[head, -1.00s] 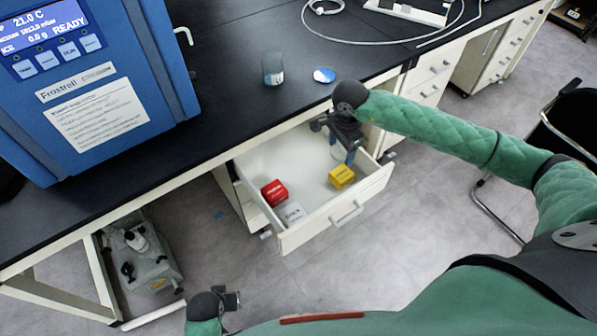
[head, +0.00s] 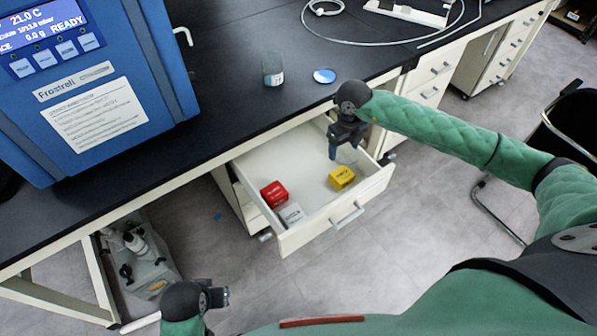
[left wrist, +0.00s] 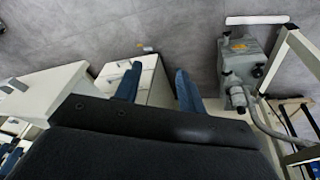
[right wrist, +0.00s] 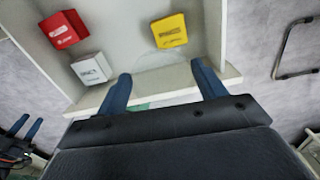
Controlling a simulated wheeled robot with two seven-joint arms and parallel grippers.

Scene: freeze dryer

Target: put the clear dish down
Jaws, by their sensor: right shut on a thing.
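The clear dish (right wrist: 163,80) shows only as a faint, see-through shape between the fingers of my right gripper (right wrist: 164,80) in the right wrist view. The right gripper (head: 345,150) is shut on it, its fingers held well apart by its width, over the right part of the open white drawer (head: 300,233). I cannot make out the dish in the head view, nor whether it touches the drawer. My left gripper (head: 222,297) is low at the bottom of the head view. Its fingers stand apart and empty in the left wrist view (left wrist: 158,82).
The drawer holds a red box (head: 274,193), a white box (head: 291,213) and a yellow box (head: 341,178). On the black bench (head: 230,105) stand a glass beaker (head: 273,70), a small blue-and-white disc (head: 324,76) and the blue freeze dryer (head: 160,60). The drawer's middle is clear.

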